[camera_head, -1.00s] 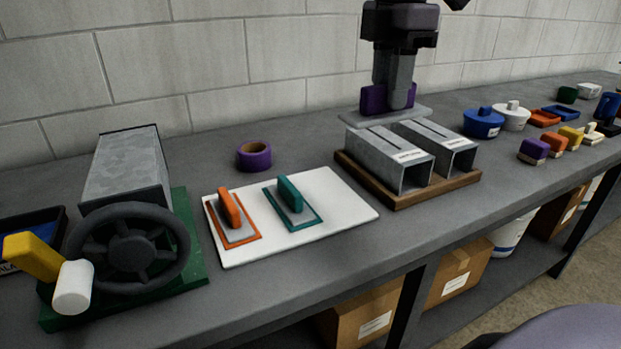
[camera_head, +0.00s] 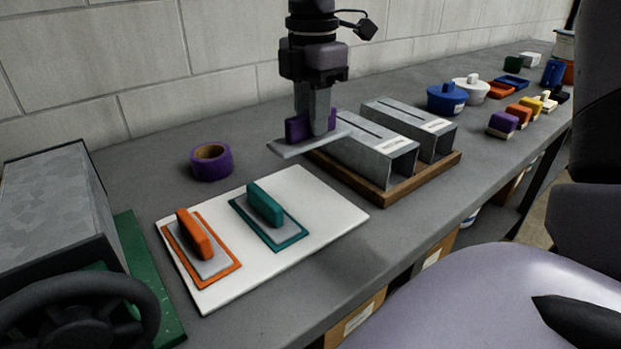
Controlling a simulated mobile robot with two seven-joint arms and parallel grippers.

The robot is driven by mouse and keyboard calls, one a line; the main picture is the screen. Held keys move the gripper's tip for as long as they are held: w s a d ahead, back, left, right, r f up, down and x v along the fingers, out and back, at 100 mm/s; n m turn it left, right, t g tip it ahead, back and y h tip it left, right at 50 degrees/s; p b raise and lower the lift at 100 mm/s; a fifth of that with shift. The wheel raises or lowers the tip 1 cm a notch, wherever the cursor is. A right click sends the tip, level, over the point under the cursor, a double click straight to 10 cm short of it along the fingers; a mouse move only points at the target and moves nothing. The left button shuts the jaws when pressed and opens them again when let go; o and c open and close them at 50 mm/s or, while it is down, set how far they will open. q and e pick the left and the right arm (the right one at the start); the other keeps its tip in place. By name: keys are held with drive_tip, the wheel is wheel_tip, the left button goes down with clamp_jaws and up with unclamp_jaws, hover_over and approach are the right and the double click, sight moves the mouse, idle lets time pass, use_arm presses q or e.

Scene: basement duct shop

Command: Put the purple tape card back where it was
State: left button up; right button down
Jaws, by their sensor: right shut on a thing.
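My right gripper (camera_head: 318,128) points down and is shut on the purple handle (camera_head: 297,131) of a flat light-grey card (camera_head: 292,146), which I take to be the purple tape card. It is held roughly level above the bench, behind the white board and by the left metal duct's back end. The white board (camera_head: 328,207) carries an orange-handled card (camera_head: 196,236) inside an orange outline and a teal-handled card (camera_head: 264,207) inside a teal outline. The board's right part is bare, with no purple outline visible. My left gripper is not in view.
A purple tape roll (camera_head: 211,162) stands behind the board. Two metal ducts (camera_head: 372,150) sit on a wooden base (camera_head: 400,190) to the right. A grey machine with a dark handwheel (camera_head: 80,315) is at left. Tubs and coloured blocks lie far right.

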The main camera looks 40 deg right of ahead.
wheel_tip(320, 180, down, 11)
drive_tip(key=shift+r, duration=0.1)
idle(0.3)
drive_tip(key=c, duration=1)
unclamp_jaws()
drive_tip(key=shift+b, duration=0.3)
drive_tip(key=shift+o, duration=0.2)
wheel_tip(320, 180, up, 12)
drive_tip(key=shift+p, duration=0.5)
